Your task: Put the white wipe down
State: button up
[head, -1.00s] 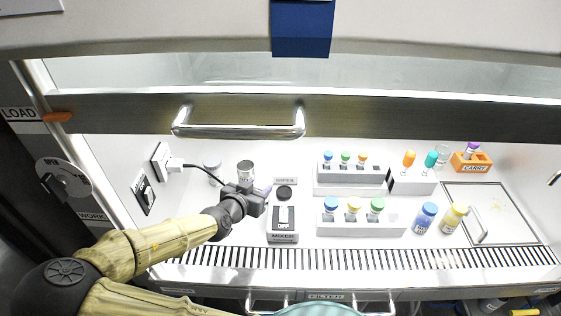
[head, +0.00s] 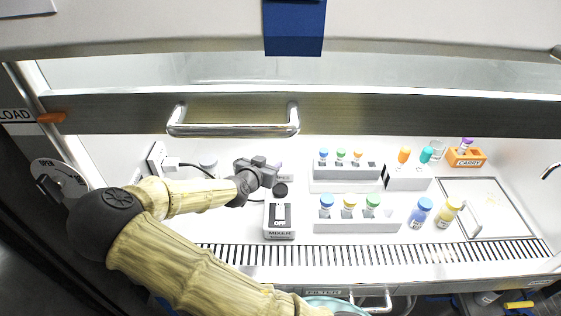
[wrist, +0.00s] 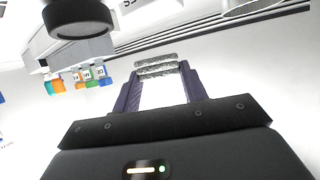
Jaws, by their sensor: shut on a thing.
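My gripper (wrist: 157,76) is shut on the white wipe (wrist: 156,68), which shows in the wrist view as a pale, crumpled strip between the fingertips. In the head view my gripper (head: 272,174) is above the back left of the bench, just behind the mixer (head: 280,219). The wipe cannot be made out in the head view. Whether it touches the surface below cannot be told.
The mixer's black cup (head: 280,190) is close to my gripper, and also shows in the wrist view (wrist: 78,18). Racks with capped vials (head: 357,226) stand to the right. A blue-capped bottle (head: 420,213) stands beyond them. A hood sash handle (head: 233,130) crosses above.

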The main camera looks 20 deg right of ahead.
aim_at(276, 154)
jog(key=w+d+p, duration=0.1)
jog(key=w+d, duration=0.5)
jog(key=shift+w, duration=0.15)
jog(key=shift+f, duration=1.2)
jog(key=shift+f, duration=2.15)
jog(key=shift+f, duration=0.2)
jog(key=o, duration=1.1)
